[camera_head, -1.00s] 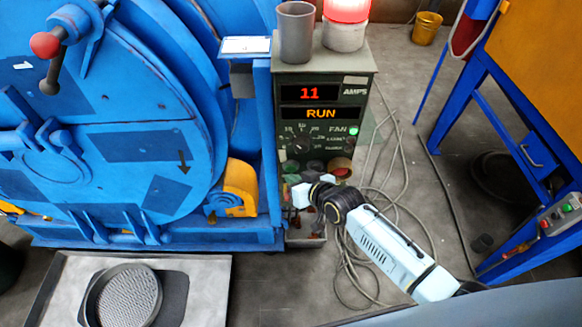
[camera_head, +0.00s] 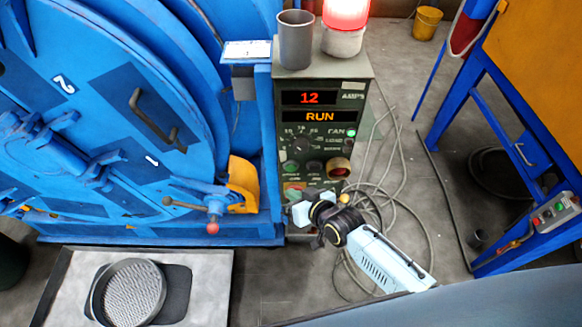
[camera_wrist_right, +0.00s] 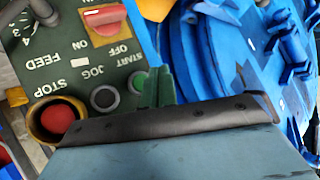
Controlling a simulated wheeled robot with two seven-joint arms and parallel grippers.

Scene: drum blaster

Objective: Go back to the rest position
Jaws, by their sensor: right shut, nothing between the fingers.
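My right gripper (camera_head: 298,214) is shut and empty in the head view. It is in front of the lower part of the grey control cabinet (camera_head: 350,112), just below its row of buttons, and its wrist hides part of the cabinet's base. The cabinet's display reads 12 and RUN. In the right wrist view the panel appears upside down, with a red STOP button (camera_wrist_right: 58,118), a dark JOG button (camera_wrist_right: 104,97) and a red switch (camera_wrist_right: 104,18) above my wrist housing. My left gripper is not in view.
The big blue drum machine (camera_head: 110,130) fills the left. A metal tray (camera_head: 215,285) with a round dark sieve (camera_head: 130,292) lies below it. A grey cup (camera_head: 296,40) and lit red beacon (camera_head: 345,12) top the cabinet. Cables lie on the floor; a blue frame (camera_head: 480,120) stands right.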

